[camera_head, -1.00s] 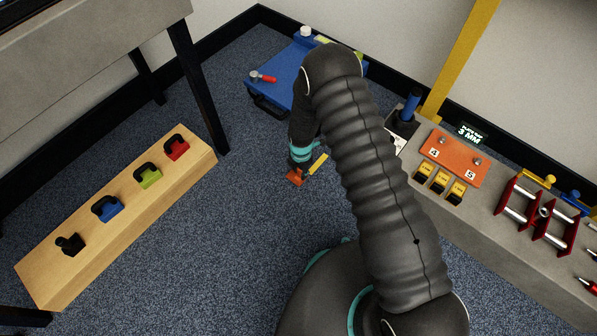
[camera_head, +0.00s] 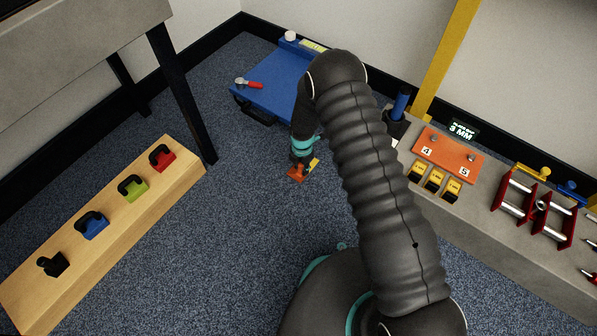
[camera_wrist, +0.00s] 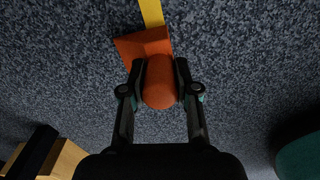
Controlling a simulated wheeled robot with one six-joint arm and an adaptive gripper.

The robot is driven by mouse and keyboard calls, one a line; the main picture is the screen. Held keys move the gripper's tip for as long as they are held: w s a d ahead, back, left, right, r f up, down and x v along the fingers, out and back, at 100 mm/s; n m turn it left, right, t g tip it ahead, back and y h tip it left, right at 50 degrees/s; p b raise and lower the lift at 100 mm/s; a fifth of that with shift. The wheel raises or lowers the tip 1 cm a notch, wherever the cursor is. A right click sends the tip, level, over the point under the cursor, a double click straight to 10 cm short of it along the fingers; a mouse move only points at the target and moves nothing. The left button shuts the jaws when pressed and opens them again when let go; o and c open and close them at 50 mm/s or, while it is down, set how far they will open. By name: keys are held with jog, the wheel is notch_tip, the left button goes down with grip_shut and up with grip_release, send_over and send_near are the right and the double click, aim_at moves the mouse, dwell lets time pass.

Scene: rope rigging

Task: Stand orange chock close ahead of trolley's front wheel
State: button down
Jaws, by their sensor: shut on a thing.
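The orange chock (camera_head: 298,174) is in my gripper (camera_head: 303,163), low over the carpet in the middle of the head view. In the wrist view my gripper (camera_wrist: 160,88) is shut on the chock's rounded orange grip, and the wedge part (camera_wrist: 143,46) shows beyond it. I cannot tell whether the chock touches the floor. The blue trolley (camera_head: 277,84) stands behind it near the far wall. A dark wheel or bumper shape (camera_head: 257,112) shows at its near edge; my arm hides the trolley's right part.
A yellow strip (camera_wrist: 152,12) lies by the chock. A grey bench (camera_head: 500,235) with rigging parts runs along the right.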

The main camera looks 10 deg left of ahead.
jog(key=shift+w+d+f+b, duration=0.1)
jog(key=shift+w+d+b, duration=0.25)
jog(key=shift+w, duration=0.4)
jog(key=shift+w+d+b, duration=0.3)
jog(key=shift+w+b, duration=0.2)
jog(key=shift+w, duration=0.2)
jog(key=shift+w+d+f+b, duration=0.1)
jog(key=shift+w+d+b, duration=0.25)
jog(key=shift+w, duration=0.4)
jog(key=c, duration=0.8)
grip_release()
notch_tip(320, 180, up, 12)
jog(key=shift+r, duration=0.1)
jog(key=shift+a, duration=0.1)
